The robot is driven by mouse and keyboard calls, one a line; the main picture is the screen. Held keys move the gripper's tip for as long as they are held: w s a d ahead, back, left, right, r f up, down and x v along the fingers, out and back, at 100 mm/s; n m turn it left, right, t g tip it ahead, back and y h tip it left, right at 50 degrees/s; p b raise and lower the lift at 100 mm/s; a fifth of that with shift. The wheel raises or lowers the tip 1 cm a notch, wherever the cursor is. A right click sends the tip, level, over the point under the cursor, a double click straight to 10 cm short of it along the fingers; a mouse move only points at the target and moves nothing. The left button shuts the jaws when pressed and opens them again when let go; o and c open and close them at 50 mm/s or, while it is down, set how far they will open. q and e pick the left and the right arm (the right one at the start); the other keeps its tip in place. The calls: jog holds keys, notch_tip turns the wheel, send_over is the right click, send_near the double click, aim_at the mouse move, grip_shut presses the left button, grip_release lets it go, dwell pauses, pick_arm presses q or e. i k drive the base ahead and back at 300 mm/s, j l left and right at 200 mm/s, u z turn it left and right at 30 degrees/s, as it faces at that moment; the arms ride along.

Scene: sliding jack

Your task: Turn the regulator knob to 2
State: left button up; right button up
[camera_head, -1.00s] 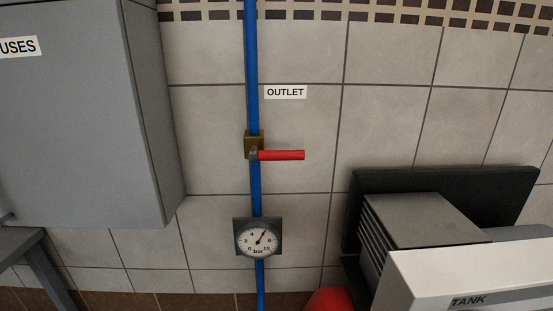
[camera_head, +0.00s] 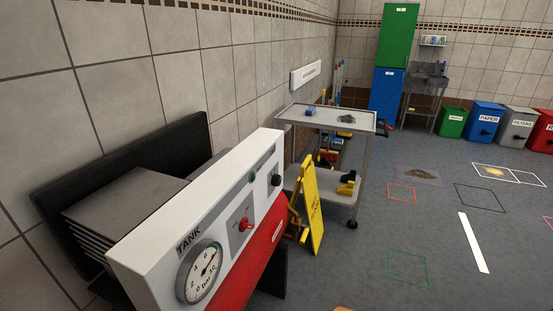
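The compressor's white panel (camera_head: 150,258), marked TANK, stands at the left over a red tank (camera_head: 262,238). A black round knob (camera_head: 276,180) sits at the panel's far right end. A red knob or switch (camera_head: 244,224) sits on a small grey plate nearer the middle. Neither has lettering I can read, so I cannot tell for sure which is the regulator knob. A tank gauge (camera_head: 203,270) in bar is at the near end, its needle pointing up and right. Neither of my grippers shows.
A yellow floor sign (camera_head: 312,208) stands just right of the tank. A grey cart (camera_head: 340,118) is behind it. Coloured bins (camera_head: 487,120) and green and blue cabinets (camera_head: 388,95) are farther back. Open grey floor (camera_head: 375,225) lies to the right.

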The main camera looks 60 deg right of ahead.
aim_at(275, 181)
jog(key=z, duration=1.5)
